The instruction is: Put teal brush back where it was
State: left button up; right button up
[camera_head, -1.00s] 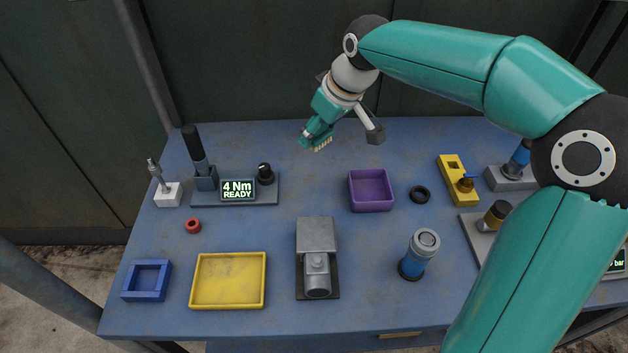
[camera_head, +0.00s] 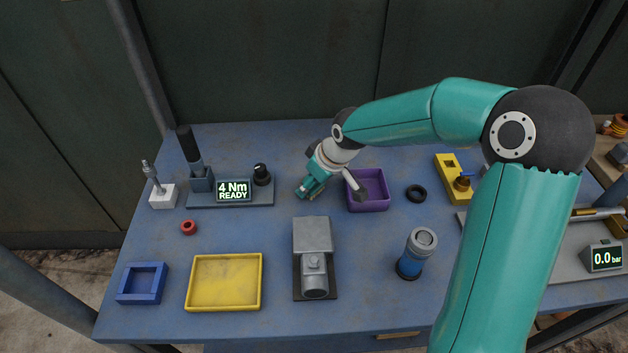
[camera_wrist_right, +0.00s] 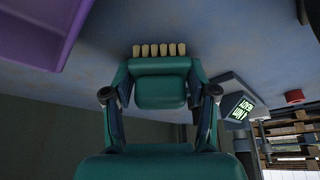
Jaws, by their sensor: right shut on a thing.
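The teal brush (camera_wrist_right: 160,85) with a row of pale bristles is held between the fingers of my right gripper (camera_wrist_right: 161,97) in the wrist view. In the head view my right gripper (camera_head: 313,177) is shut on the brush (camera_head: 308,189), low over the back middle of the blue table, just left of the purple tray and behind the grey vise-like block. The bristles point down toward the table; I cannot tell whether they touch it. The gripper and wrist partly hide the brush in the head view. My left gripper is not in view.
The purple tray (camera_head: 373,203) stands close right of the brush. The grey block (camera_head: 313,237) is in front. A torque station (camera_head: 233,192), a red ring (camera_head: 188,228) and a yellow tray (camera_head: 188,300) lie left. A blue cylinder (camera_head: 411,266) and black ring (camera_head: 416,194) lie right.

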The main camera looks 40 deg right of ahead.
jog(key=shift+f, duration=0.1)
jog(key=o, duration=1.5)
jog(key=shift+r, duration=0.25)
jog(key=shift+s+r, duration=0.15)
jog(key=shift+r, duration=0.1)
jog(key=v, duration=1.1)
jog(key=shift+s+r, duration=0.1)
jog(key=shift+s, duration=0.05)
